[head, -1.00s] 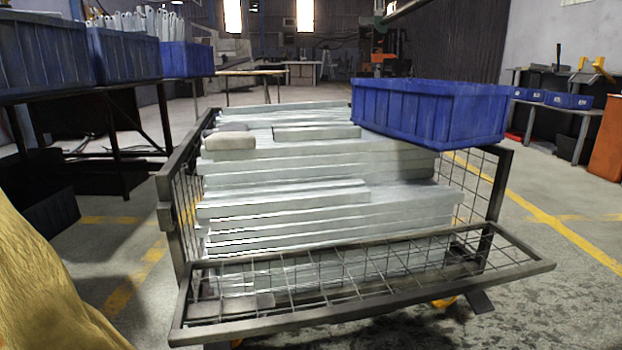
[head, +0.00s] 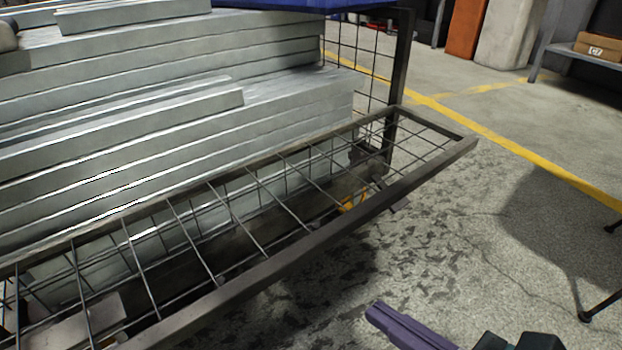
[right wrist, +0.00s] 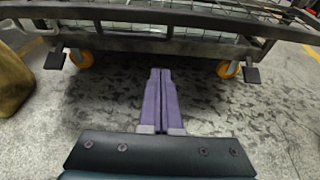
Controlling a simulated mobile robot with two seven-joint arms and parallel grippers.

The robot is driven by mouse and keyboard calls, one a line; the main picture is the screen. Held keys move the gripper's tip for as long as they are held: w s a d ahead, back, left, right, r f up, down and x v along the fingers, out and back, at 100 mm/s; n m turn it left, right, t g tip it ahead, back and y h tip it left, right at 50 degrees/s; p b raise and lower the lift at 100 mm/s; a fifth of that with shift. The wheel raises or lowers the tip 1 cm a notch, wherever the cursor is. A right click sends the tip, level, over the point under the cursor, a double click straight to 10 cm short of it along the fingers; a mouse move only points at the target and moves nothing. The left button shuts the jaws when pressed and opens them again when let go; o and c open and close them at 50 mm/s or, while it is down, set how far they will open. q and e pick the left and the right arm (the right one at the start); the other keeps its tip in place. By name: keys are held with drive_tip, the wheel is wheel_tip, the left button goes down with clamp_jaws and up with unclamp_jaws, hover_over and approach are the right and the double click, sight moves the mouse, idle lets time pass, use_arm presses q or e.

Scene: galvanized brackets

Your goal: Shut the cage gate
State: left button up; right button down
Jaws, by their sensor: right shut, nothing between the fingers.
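The cage gate (head: 270,262) is a dark metal frame with wire mesh. It is folded down and juts out from the front of the cage in the head view. Its outer bar also shows across the top of the right wrist view (right wrist: 190,17). Stacked galvanized brackets (head: 190,140) fill the cage behind it. My right gripper (head: 376,312) has purple fingers and is at the bottom of the head view, in front of the gate and apart from it. In the right wrist view its fingers (right wrist: 161,75) are together and empty. My left gripper is not in view.
The cage's right post (head: 400,70) stands upright. A blue bin (head: 300,3) shows at the top edge. Orange wheels (right wrist: 228,69) carry the cage. A shelf (head: 590,60) stands far right.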

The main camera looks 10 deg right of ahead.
drive_tip(key=b+x, duration=0.5)
drive_tip(key=x, duration=0.5)
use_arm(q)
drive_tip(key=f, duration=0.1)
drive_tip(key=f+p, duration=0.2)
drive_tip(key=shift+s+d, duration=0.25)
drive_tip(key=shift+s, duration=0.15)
use_arm(e)
drive_tip(key=r, duration=0.2)
drive_tip(key=s+r, duration=0.1)
drive_tip(key=r, duration=0.1)
drive_tip(key=shift+d, duration=0.25)
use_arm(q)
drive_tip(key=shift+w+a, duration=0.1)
